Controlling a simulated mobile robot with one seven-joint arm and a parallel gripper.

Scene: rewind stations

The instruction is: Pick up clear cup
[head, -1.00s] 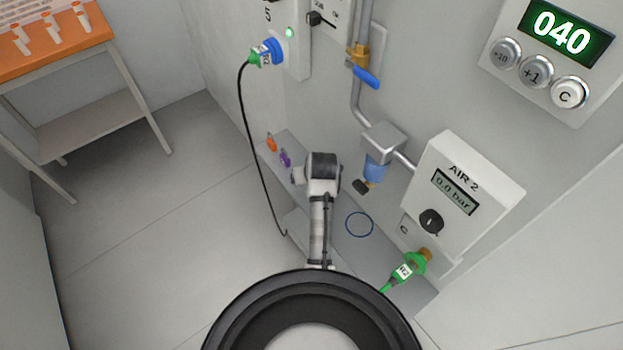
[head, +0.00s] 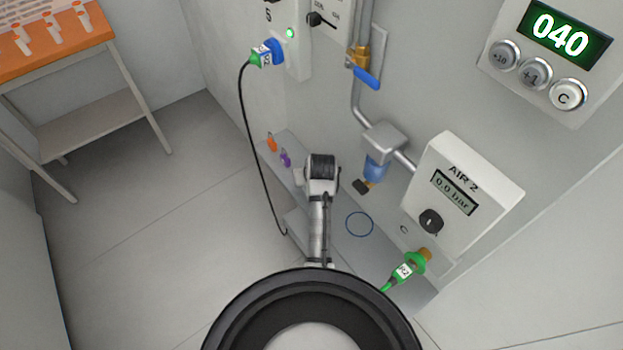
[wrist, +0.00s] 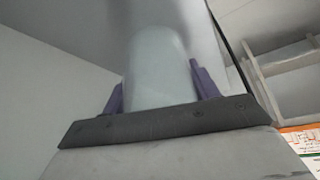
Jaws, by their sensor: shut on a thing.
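The clear cup (wrist: 158,65) is a pale, translucent cylinder in the wrist view. It stands between the two purple fingers of my gripper (wrist: 160,88), which is shut on it. The cup's lower end is hidden behind the dark gripper body. In the head view my arm link covers the gripper, and I cannot make out the cup clearly there.
A narrow grey shelf (head: 335,238) runs along the wall, with an orange item (head: 272,144), a purple item (head: 286,158) and a blue ring (head: 359,224). The AIR 2 box (head: 465,185) and blue-bowled filter (head: 376,168) are right of my arm. An orange-topped table (head: 60,55) stands far left.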

